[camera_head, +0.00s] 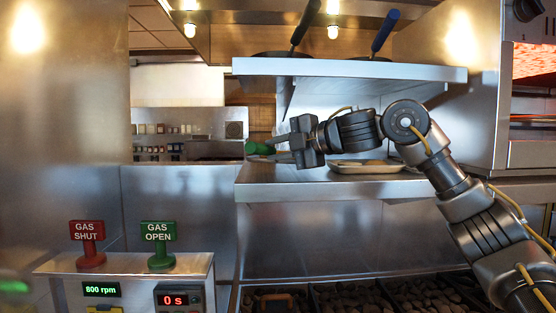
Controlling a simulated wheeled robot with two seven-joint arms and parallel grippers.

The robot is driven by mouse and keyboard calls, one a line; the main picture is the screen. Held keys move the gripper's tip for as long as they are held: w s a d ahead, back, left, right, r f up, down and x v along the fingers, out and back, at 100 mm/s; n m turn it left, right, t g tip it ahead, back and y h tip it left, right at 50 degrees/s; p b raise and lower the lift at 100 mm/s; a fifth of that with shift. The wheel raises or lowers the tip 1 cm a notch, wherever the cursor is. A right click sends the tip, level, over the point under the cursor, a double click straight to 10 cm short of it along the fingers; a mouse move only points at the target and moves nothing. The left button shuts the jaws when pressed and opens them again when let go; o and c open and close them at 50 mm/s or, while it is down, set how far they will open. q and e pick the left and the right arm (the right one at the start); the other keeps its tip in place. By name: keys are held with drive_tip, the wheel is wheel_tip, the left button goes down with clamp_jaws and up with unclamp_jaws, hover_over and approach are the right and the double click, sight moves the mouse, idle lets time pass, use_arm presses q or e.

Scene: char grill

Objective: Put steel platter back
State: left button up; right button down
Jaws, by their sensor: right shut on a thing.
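My right gripper (266,150), its arm coming in from the right, points left at the left end of the lower steel shelf (290,190). It is shut on a small green piece (258,148) at its fingertips, which looks like a handle. The gripper hides much of what is behind it, and I cannot tell whether the green piece belongs to the steel platter. A shallow pale tray (367,167) with something brownish in it rests on the lower shelf, right of the gripper and partly behind my arm. My left gripper is not in view.
An upper shelf (350,70) above my arm holds pans with a black (304,22) and a blue handle (385,30). At lower left stand a red GAS SHUT knob (87,245) and a green GAS OPEN knob (159,247). Dark lumps (345,298) lie in bins below.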

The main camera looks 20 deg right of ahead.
drive_tip(key=shift+w+d+f, duration=0.1)
drive_tip(key=shift+d+f, duration=0.05)
drive_tip(key=shift+f, duration=1.25)
drive_tip(key=c, duration=1.2)
unclamp_jaws()
drive_tip(key=shift+c, duration=0.2)
drive_tip(key=b+v, duration=0.4)
drive_tip(key=v, duration=0.8)
drive_tip(key=shift+f, duration=0.15)
